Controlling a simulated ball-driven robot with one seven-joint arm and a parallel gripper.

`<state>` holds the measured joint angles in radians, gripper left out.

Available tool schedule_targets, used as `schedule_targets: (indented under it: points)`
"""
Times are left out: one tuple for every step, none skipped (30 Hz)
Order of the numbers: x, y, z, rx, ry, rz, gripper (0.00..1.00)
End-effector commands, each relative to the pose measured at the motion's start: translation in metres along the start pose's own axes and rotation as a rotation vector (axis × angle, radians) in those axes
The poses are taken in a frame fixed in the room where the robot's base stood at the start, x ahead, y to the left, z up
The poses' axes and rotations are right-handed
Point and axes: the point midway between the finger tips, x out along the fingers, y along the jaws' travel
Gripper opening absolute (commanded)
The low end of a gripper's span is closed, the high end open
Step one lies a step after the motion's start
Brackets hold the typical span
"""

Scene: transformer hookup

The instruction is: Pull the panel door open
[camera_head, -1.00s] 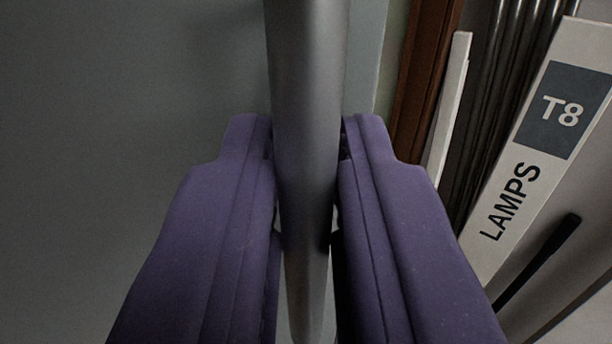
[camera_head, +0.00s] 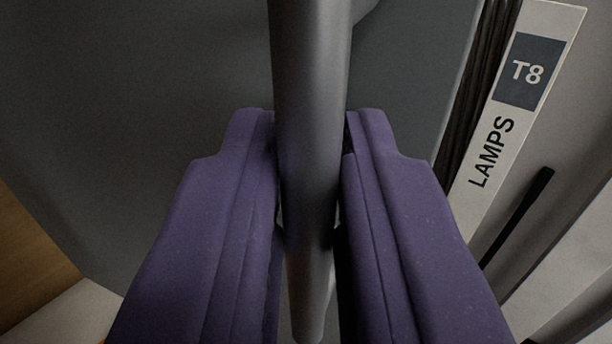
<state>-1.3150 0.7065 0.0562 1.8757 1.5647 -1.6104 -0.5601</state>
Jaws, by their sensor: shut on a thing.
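A grey metal bar handle (camera_head: 309,75) runs upright through the middle of the view. My gripper (camera_head: 311,150), with two purple fingers, is shut on it, one finger on each side. Behind the handle is the flat grey panel door (camera_head: 150,90), which fills most of the left and middle. Its right edge shows near the dark upright strips, and its lower left edge shows against a brown surface. The handle's lower end shows between the fingers. Where the handle joins the door is mostly hidden.
At the right is a white strip with the label "T8 LAMPS" (camera_head: 513,100), with dark cables or pipes (camera_head: 480,80) beside it. A black bar (camera_head: 517,215) sits on a pale surface below it. At the lower left are a brown wooden surface (camera_head: 28,265) and a pale floor (camera_head: 65,318).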

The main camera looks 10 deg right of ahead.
Motion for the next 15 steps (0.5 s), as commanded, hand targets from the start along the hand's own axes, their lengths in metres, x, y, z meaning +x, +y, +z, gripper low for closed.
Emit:
schedule_targets:
  points:
    - [-0.0004,-0.0001,0.0003,0.000,-0.001,0.000,0.00]
    - [-0.0004,-0.0001,0.0003,-0.001,-0.001,-0.001,0.00]
    - [-0.0003,-0.0001,0.0003,-0.001,-0.001,-0.001,0.00]
    - [-0.0003,-0.0001,0.0003,0.000,-0.001,-0.001,0.00]
    - [-0.0003,-0.0001,0.0003,0.000,-0.001,-0.001,0.00]
    - [-0.0003,-0.0001,0.0003,0.000,-0.001,-0.001,0.00]
    - [-0.0003,-0.0001,0.0003,0.000,-0.001,-0.001,0.00]
    - [-0.0002,-0.0001,0.0003,0.000,-0.001,-0.001,0.00]
    - [-0.0002,-0.0001,0.0003,0.000,-0.001,-0.001,0.27]
    - [-0.0002,-0.0001,0.0003,0.000,-0.001,-0.001,0.29]
    - [-0.0002,-0.0001,0.0002,0.000,-0.001,-0.001,0.29]
    - [-0.0002,-0.0001,0.0002,0.000,-0.001,-0.001,0.29]
    - [-0.0001,-0.0002,0.0002,0.000,-0.001,-0.001,0.29]
    - [-0.0001,-0.0001,0.0002,0.000,-0.001,-0.001,0.29]
    - [-0.0001,-0.0001,0.0002,0.000,-0.001,-0.001,0.29]
